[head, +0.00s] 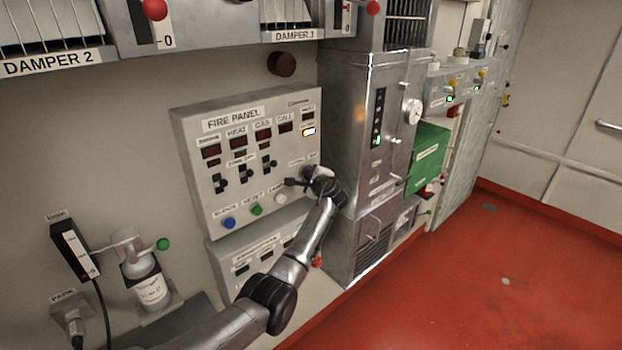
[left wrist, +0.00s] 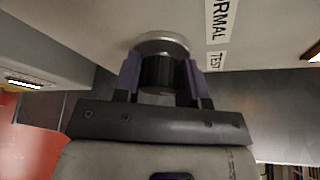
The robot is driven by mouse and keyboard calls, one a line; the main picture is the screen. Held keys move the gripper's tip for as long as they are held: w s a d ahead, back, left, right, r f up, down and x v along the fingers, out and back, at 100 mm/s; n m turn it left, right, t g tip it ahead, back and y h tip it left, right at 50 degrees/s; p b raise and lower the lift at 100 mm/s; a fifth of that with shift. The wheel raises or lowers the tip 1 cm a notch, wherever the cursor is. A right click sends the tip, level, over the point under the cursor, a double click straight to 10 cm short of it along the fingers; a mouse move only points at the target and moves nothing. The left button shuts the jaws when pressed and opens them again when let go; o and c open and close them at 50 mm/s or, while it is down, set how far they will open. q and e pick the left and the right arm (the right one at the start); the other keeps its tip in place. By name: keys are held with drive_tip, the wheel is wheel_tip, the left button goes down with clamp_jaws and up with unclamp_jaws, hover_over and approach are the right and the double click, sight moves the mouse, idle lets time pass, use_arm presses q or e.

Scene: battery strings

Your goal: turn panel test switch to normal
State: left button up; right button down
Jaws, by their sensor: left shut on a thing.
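The fire panel (head: 190,130) is a grey box on the wall with displays, small black switches and coloured buttons. My left gripper (head: 301,181) reaches its lower right part, where the arm hides some of the panel. In the left wrist view, the left gripper (left wrist: 160,80) is shut on a black round knob (left wrist: 160,72) with a silver collar, the test switch. My right gripper is not in view.
A steel cabinet (head: 345,130) with a gauge stands just right of the panel. A second grey box (head: 222,250) sits below it. A bottle (head: 148,285) and a black lever box (head: 72,248) are at lower left. The red floor at right is clear.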

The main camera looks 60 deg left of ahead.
use_arm(q)
drive_tip(key=n+y+b, duration=0.1)
drive_tip(key=n+b, duration=0.3)
drive_tip(key=b, duration=0.3)
drive_tip(key=n+y+b, duration=0.2)
drive_tip(key=n+b, duration=0.3)
drive_tip(key=b, duration=0.3)
drive_tip(key=n+y+b, duration=0.2)
drive_tip(key=n+b, duration=0.2)
drive_tip(key=b, duration=0.4)
drive_tip(key=shift+f+n, duration=0.3)
drive_tip(key=shift+f, duration=0.1)
drive_tip(key=shift+r+n+g+y+b, duration=0.15)
drive_tip(key=shift+n+g+y+b, duration=0.2)
drive_tip(key=shift+n+b, duration=0.6)
drive_tip(key=shift+r+n+g+y+b, duration=0.1)
drive_tip(key=shift+n+g+y+b, duration=0.25)
drive_tip(key=shift+n+b, duration=0.6)
drive_tip(key=shift+n, duration=0.3)
drive_tip(key=o, duration=0.9)
